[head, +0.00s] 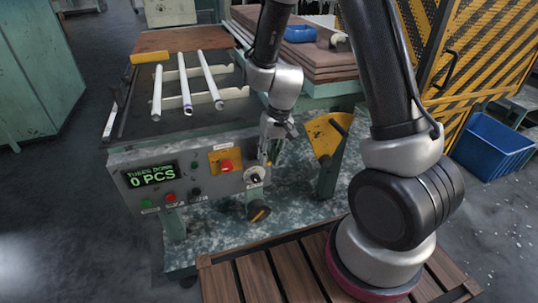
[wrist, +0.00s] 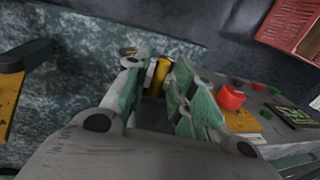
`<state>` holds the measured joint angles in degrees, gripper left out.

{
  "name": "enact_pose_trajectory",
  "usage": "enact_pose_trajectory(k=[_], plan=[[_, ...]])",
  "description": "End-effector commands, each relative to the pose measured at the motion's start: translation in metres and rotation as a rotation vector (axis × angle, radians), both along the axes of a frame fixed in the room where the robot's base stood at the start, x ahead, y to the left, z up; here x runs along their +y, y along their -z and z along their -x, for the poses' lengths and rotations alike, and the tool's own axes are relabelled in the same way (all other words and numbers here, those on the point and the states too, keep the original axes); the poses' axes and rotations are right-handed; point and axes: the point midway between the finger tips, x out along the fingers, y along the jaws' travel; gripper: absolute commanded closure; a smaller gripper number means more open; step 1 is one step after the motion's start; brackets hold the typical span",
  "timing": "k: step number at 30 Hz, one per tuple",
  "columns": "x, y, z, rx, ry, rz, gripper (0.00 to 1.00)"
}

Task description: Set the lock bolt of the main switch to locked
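The main switch (head: 254,175) is a dark rotary knob on a pale plate at the right end of the grey control panel (head: 205,190) in the head view. My gripper (head: 271,154) points down at the panel's right end, just beside and above the switch. In the wrist view my gripper (wrist: 158,80) has its two green-grey fingers apart, with a small yellow piece (wrist: 163,70) showing between or just beyond the tips. This may be the lock bolt; I cannot tell whether the fingers touch it. The bolt's setting is hidden by the gripper.
A red button (head: 226,165) on a yellow plate is left of the switch; it also shows in the wrist view (wrist: 231,97). A yellow bracket (head: 325,137) stands right of my gripper.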

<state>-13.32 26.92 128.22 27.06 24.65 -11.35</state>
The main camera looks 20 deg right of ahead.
Motion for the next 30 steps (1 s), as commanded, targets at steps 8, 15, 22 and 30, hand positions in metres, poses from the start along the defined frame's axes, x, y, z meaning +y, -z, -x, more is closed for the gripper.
enact_pose_trajectory(k=[8, 15, 22, 30], plan=[[0.000, 0.000, 0.000, 0.000, 0.000, 0.000, 1.00], [0.029, 0.000, 0.000, 0.000, -0.005, 0.000, 1.00], [0.045, 0.000, 0.000, 0.000, 0.001, -0.001, 1.00], [0.045, -0.001, 0.000, 0.000, 0.001, -0.002, 0.72]])
